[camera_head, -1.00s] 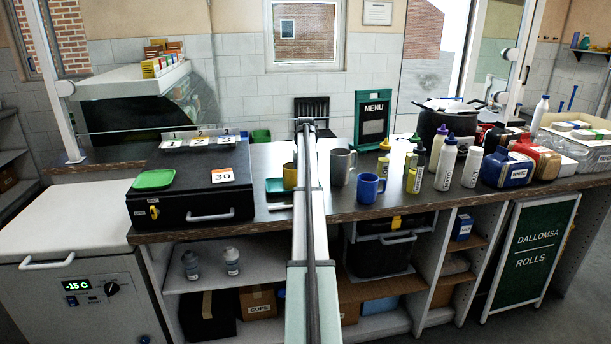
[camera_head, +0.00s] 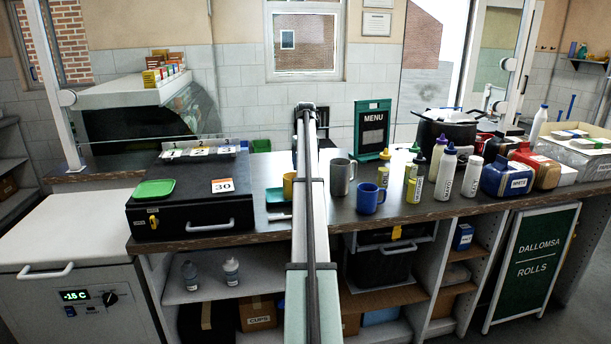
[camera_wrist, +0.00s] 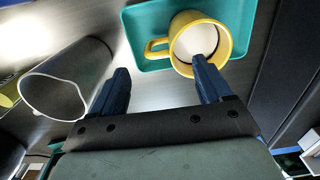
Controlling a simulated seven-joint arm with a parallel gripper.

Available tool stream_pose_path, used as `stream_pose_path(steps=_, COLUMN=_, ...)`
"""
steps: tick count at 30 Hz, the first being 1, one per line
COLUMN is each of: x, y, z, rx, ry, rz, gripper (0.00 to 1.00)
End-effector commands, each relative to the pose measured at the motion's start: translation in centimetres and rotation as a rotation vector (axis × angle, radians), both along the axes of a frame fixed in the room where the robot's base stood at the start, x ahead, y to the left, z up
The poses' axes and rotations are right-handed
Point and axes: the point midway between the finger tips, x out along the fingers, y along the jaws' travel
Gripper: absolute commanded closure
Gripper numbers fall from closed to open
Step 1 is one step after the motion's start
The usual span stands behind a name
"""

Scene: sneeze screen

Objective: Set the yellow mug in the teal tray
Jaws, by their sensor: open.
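The yellow mug (camera_wrist: 200,40) has a white inside and stands upright in the teal tray (camera_wrist: 150,20) in the wrist view, its handle pointing left. In the head view the mug (camera_head: 288,186) and tray (camera_head: 273,196) are partly hidden behind my arm. My gripper (camera_wrist: 161,70) is open, with no object held between its fingers. Its right fingertip overlaps the mug's near rim in the picture; I cannot tell whether they touch. The left fingertip is between the grey mug and the tray.
A grey mug (camera_head: 342,177) and a blue mug (camera_head: 369,198) stand right of my arm, with several bottles (camera_head: 445,174) farther right. A black case (camera_head: 180,205) with a green tray (camera_head: 154,188) is at left. The menu board (camera_head: 372,130) stands behind.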

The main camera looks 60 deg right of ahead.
Motion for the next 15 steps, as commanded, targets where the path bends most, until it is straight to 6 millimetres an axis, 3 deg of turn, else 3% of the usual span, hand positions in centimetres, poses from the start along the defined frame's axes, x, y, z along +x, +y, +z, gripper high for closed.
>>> stream_pose_path(steps=6, x=0.0, y=0.0, z=2.4, rx=0.0, ry=0.0, rz=0.0, gripper=0.22)
stream_pose_path(steps=15, x=0.0, y=0.0, z=2.9, rx=0.0, ry=0.0, rz=0.0, gripper=0.22)
